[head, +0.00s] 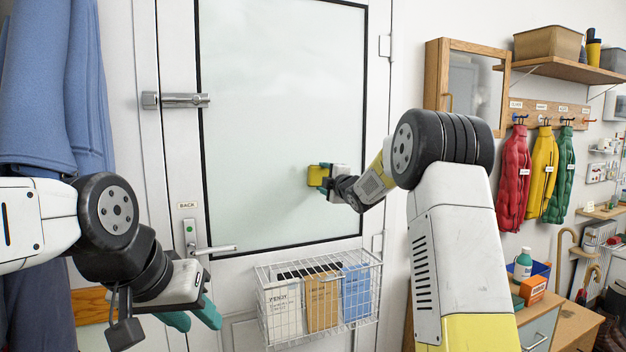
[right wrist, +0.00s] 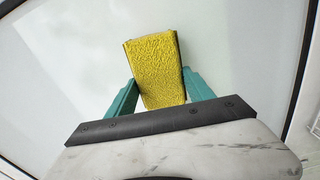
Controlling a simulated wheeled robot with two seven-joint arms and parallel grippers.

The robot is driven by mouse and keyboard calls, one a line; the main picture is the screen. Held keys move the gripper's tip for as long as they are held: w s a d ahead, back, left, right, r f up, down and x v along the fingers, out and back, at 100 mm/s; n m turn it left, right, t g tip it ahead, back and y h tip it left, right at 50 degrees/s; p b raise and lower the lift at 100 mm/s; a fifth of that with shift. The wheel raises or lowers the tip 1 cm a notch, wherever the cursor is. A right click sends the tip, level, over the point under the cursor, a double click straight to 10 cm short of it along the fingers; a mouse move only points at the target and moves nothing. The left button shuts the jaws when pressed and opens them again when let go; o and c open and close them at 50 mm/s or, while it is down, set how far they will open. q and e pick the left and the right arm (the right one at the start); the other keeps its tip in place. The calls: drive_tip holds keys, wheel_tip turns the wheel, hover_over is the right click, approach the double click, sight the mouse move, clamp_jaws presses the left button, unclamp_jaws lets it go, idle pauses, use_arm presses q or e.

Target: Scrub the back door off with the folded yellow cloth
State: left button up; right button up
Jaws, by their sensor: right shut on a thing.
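The back door (head: 225,180) is white with a large frosted glass pane (head: 275,110) in a black edge. The folded yellow cloth (head: 314,176) is at the lower right part of the pane. My right gripper (head: 324,178) is shut on the cloth and holds it at the glass; I cannot tell whether it presses on it. In the right wrist view the cloth (right wrist: 158,70) stands between two teal fingers, with pale glass behind it. My left gripper (head: 195,318) hangs low at the left, in front of the door's lower part, with its teal fingers apart and nothing between them.
A lever handle (head: 222,249) with a "BACK" label sits at the door's left. A wire basket (head: 318,298) with envelopes hangs below the pane. Blue clothing (head: 55,90) hangs at left.

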sight(282, 178)
drive_tip(key=shift+w+d, duration=0.2)
drive_tip(key=shift+d, duration=0.2)
drive_tip(key=shift+s+a, duration=0.75)
drive_tip(key=shift+a, duration=1.45)
drive_tip(key=shift+s+a, duration=0.7)
drive_tip(key=shift+a, duration=1.5)
drive_tip(key=shift+s+a, duration=0.75)
drive_tip(key=shift+a, duration=1.45)
drive_tip(key=v, duration=0.6)
drive_tip(key=shift+v, duration=1.55)
